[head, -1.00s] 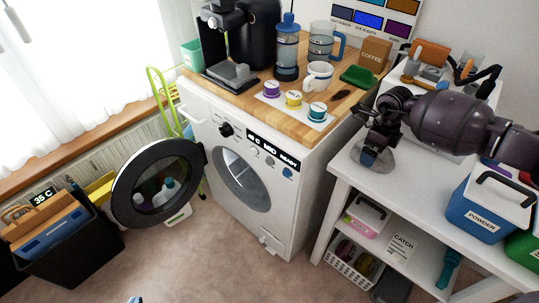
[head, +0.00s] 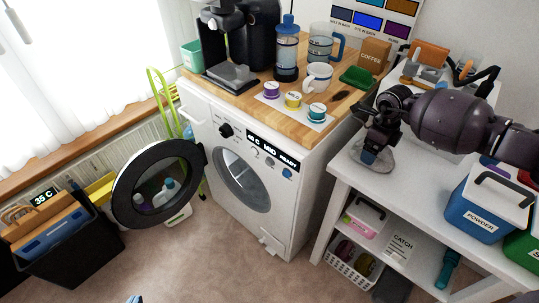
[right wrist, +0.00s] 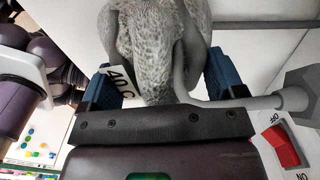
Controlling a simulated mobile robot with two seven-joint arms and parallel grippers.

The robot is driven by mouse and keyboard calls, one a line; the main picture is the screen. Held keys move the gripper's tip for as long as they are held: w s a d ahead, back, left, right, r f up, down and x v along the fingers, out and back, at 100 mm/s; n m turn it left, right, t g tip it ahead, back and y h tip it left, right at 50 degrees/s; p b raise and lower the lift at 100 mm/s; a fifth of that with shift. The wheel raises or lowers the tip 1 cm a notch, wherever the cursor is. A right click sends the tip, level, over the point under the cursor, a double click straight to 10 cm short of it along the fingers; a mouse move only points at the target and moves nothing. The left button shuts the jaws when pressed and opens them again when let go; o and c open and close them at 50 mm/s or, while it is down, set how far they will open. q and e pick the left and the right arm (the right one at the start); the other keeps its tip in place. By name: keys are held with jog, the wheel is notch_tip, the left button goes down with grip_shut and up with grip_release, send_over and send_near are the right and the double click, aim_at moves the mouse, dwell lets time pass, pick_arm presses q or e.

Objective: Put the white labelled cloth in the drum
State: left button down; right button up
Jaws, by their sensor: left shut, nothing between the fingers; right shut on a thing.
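The white labelled cloth shows in the right wrist view (right wrist: 158,45) as a pale grey bunched fabric with a "40 C" tag. My right gripper (right wrist: 155,90) is shut on it, with blue fingers on both sides. In the head view the cloth (head: 383,158) hangs below my right gripper (head: 369,150), over the white table's left end. Most of it is hidden by the gripper. The drum (head: 242,180) is in the white washing machine, its round door (head: 158,183) swung open to the left. Only a blue tip of my left gripper (head: 135,299) shows at the bottom edge; it is shut and empty.
The wooden counter (head: 228,88) above the machine holds a coffee maker, jars, a mug and pods. The white table (head: 425,185) carries a blue powder box (head: 487,205). A black bin (head: 70,250) stands left of the door. The floor before the machine is clear.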

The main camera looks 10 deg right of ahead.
jog(key=shift+r+p, duration=1)
jog(key=shift+r, duration=1.25)
pick_arm(q)
jog(key=r, duration=0.1)
jog(key=w+r, duration=0.1)
jog(key=r, duration=0.1)
jog(key=shift+s, duration=0.1)
pick_arm(e)
jog(key=shift+s+f, duration=0.1)
